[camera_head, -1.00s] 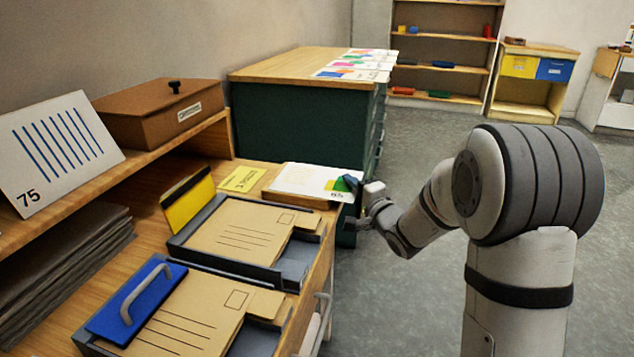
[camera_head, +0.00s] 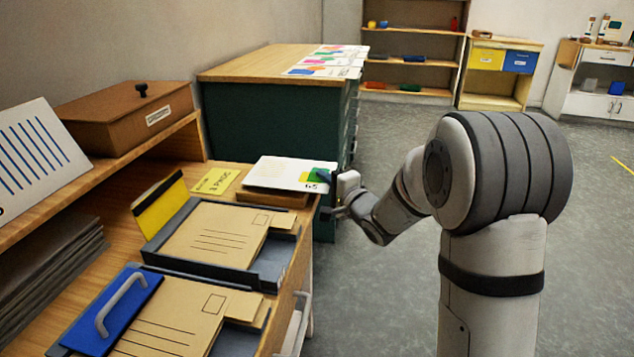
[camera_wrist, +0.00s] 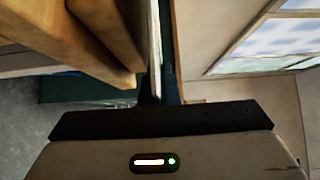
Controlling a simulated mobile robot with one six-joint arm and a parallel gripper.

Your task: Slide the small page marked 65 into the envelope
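The small page (camera_head: 280,170) is white with green and yellow shapes and a partly covered number at its near right corner. It lies flat on a wooden block (camera_head: 270,197) and overhangs its right end. My gripper (camera_head: 328,194) is at that overhanging edge. In the wrist view a thin pale edge, apparently the page (camera_wrist: 155,35), runs up from my gripper (camera_wrist: 160,85); how tightly the fingers close there is unclear. A brown envelope (camera_head: 215,232) lies in a grey tray with a raised yellow flap; another envelope (camera_head: 170,318) lies in a nearer tray with a blue handled cover.
A yellow card (camera_head: 215,180) lies left of the block. A brown box (camera_head: 125,115) and a striped card (camera_head: 35,155) stand on the raised shelf. A green cabinet (camera_head: 270,120) stands behind the table. Open floor (camera_head: 400,130) lies to the right.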

